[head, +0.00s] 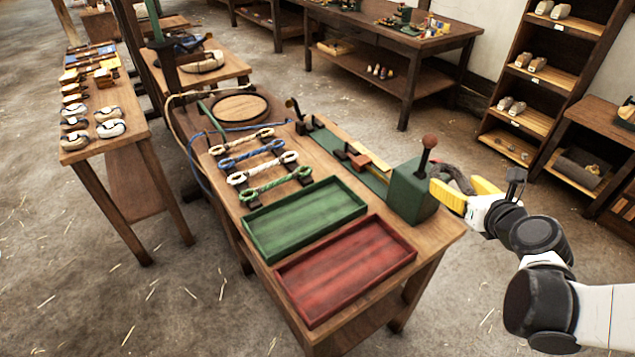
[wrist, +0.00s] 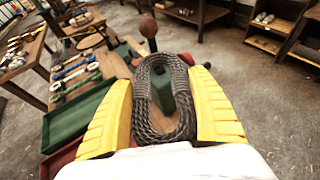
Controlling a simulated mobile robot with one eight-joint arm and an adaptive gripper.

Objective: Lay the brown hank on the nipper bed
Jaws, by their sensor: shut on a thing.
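My gripper (head: 466,191) is at the right of the bench, its yellow fingers shut on a dark grey-brown looped rope hank (head: 452,173). In the wrist view the hank (wrist: 163,110) hangs as a long loop between the two fingers (wrist: 160,98). The hank is held beside the green block (head: 413,194) with its ball-topped lever (head: 428,143). Behind this block a green bed (head: 330,148) with wooden and metal parts runs along the bench; it looks like the nipper bed. The hank partly hides the block in the wrist view.
The bench (head: 440,229) also bears a green tray (head: 305,215), a red tray (head: 345,268), several coloured rope pieces on dark supports (head: 262,171) and a round wooden disc (head: 240,107). A side table (head: 72,152) stands left, shelves (head: 537,75) right. Open floor lies between.

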